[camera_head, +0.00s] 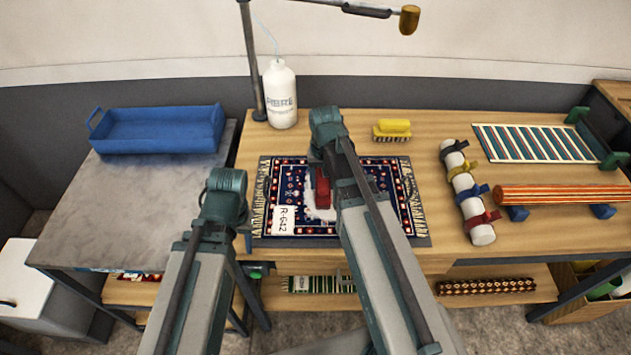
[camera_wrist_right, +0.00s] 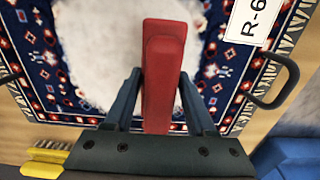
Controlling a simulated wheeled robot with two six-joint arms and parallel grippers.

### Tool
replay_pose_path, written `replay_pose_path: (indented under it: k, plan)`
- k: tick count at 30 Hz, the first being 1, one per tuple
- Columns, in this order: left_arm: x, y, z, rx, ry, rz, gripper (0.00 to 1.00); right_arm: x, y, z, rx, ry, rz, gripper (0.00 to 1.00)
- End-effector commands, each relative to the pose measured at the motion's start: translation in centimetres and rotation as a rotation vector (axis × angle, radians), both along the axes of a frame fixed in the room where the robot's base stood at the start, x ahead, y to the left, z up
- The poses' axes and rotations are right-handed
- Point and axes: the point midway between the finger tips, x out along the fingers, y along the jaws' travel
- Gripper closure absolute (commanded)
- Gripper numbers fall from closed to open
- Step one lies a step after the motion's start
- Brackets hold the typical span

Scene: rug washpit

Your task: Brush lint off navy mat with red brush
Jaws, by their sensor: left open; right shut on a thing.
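The navy mat (camera_head: 388,200) is a patterned rug with fringed ends, lying flat on the wooden table. A pale patch of lint (camera_head: 312,207) covers its middle and shows as a broad whitish area in the right wrist view (camera_wrist_right: 105,45). My right gripper (camera_wrist_right: 160,98) is shut on the red brush (camera_wrist_right: 163,75), which is over the lint patch; the brush also shows in the head view (camera_head: 322,188). I cannot tell whether its bristles touch the mat. My left gripper (camera_head: 247,240) is open and empty near the mat's front left corner; its arm partly hides it.
A white label (camera_head: 285,220) marked R-642 lies on the mat's left. A yellow brush (camera_head: 391,130) and a white bottle (camera_head: 280,95) stand behind. A strapped white roll (camera_head: 466,190) lies at right. A blue tray (camera_head: 155,130) sits on the grey table at left.

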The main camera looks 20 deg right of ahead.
Motion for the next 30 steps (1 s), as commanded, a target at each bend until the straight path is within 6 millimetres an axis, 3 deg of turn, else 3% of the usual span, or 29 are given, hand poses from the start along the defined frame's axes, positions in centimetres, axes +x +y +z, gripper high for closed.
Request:
replay_pose_path:
  k: [11,24,30]
  plan:
    - [0.0,0.0,0.0,0.0,0.0,0.0,0.5,-0.3,-1.0,0.0,0.0,0.0,0.0,0.89]
    - [0.0,0.0,-0.3,0.0,0.0,0.0,0.5,-1.2,-4.1,-0.3,0.0,0.0,-0.001,0.89]
    - [0.0,0.0,-0.3,0.0,0.0,0.0,0.5,-1.3,-4.3,-0.3,-0.001,0.0,0.0,0.89]
